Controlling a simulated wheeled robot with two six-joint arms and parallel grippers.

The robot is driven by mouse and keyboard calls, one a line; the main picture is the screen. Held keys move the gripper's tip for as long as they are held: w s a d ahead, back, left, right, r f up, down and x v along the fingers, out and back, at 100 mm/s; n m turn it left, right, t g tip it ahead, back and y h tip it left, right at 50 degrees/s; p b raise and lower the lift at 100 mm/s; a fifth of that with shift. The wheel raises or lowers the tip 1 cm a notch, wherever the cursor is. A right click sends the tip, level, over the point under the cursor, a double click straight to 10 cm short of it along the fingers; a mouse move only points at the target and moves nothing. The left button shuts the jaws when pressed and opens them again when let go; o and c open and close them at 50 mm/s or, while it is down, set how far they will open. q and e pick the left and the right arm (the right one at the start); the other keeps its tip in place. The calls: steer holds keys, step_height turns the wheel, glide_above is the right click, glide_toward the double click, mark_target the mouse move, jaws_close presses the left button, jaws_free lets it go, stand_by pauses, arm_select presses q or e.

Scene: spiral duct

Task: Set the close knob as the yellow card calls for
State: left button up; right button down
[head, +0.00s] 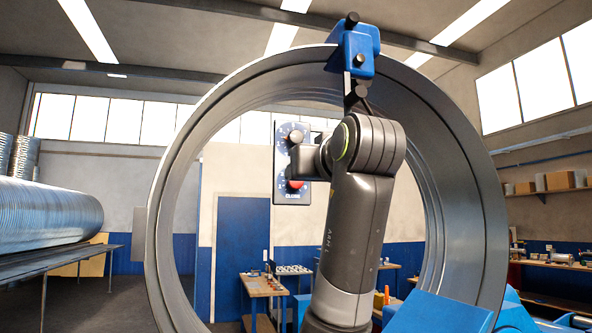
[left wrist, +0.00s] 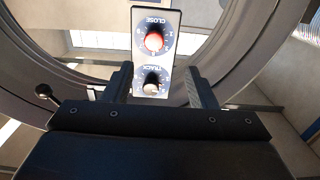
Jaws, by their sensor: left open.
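A pale control panel (head: 279,197) shows through the round grey duct ring, partly behind my arm. Its lower dial is marked CLOSE and has a red close knob (head: 295,184); the upper dial has a grey knob (head: 296,136). In the left wrist view the panel is upside down, with the red close knob (left wrist: 154,41) above the pale track knob (left wrist: 151,87). My left gripper (left wrist: 160,70) is open and empty, its fingers either side of the panel's track end in the picture; no contact shows. The close knob's setting is too small to read. I see no yellow card.
The large duct ring (head: 172,210) surrounds my arm, with a blue clamp block (head: 358,52) on its top. A ribbed metal duct (head: 45,220) lies on a stand at the left. A small wooden bench (head: 262,286) stands beyond the ring.

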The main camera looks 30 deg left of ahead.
arm_select(q)
steer(key=w+p+x, duration=0.1)
steer(key=p+x, duration=0.4)
steer(key=x, duration=0.5)
steer(key=shift+d, duration=0.2)
steer(key=shift+w+a, duration=0.1)
steer(key=c, duration=0.7)
steer(key=shift+c, duration=1.2)
arm_select(e)
step_height(320, 180, up, 6)
steer(key=w+d, duration=0.1)
steer(key=w, duration=0.1)
steer(key=shift+d, duration=0.15)
